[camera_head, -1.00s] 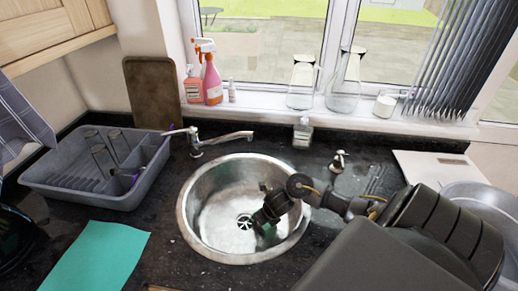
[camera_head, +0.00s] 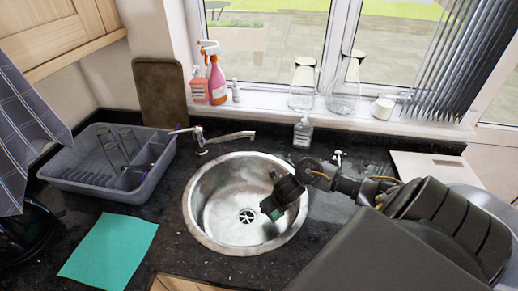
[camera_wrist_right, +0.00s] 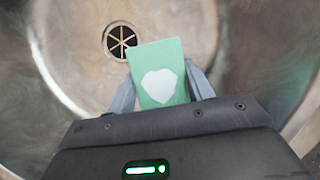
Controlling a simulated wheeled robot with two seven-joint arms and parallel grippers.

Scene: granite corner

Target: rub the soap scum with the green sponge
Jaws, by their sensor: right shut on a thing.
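The round steel sink (camera_head: 196,222) is set in the dark counter. My right gripper (camera_head: 270,208) reaches into it from the right and is shut on the green sponge (camera_head: 274,214). The right wrist view shows the sponge (camera_wrist_right: 158,58) between the two fingers, with a white heart-shaped patch on its face. The sponge is over the right side of the bowl; I cannot tell whether it touches the steel. The drain (camera_wrist_right: 119,40) lies beyond it, up and left in the wrist view. Soap scum cannot be told clearly from the sink's shading. My left gripper is not in view.
A tap (camera_head: 225,138) stands behind the sink. A grey dish rack (camera_head: 90,178) with glasses is at left, and a teal cloth (camera_head: 110,250) lies in front of it. A small bottle (camera_head: 303,132) stands behind the sink at right. Bottles and jugs line the sill.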

